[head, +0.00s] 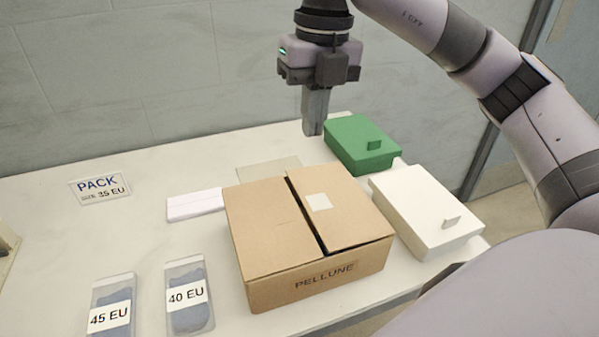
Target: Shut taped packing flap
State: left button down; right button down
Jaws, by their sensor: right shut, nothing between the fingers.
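A brown cardboard box (320,285) marked PELLUNE stands on the white table. Its left flap (268,228) lies about flat over the top. Its right flap (352,222) carries a pale square of tape (318,202) near its inner edge and sits slightly raised, with a dark gap between the two flaps and along the front edge. My right gripper (314,132) points down above and behind the box, apart from it, with its fingers together and empty. My left gripper is out of view.
A green box (352,148) and a white box (420,205) stand to the right. Bags labelled 45 EU (110,305) and 40 EU (188,300) lie front left. A PACK sign (99,188), a white slab (195,205) and a clear sheet (262,169) lie behind.

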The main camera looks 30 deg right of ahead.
aim_at(304, 205)
jog(key=f, duration=0.9)
jog(key=a+f+b, duration=0.1)
jog(key=f, duration=0.3)
jog(key=shift+w+f, duration=0.1)
jog(key=shift+f, duration=0.25)
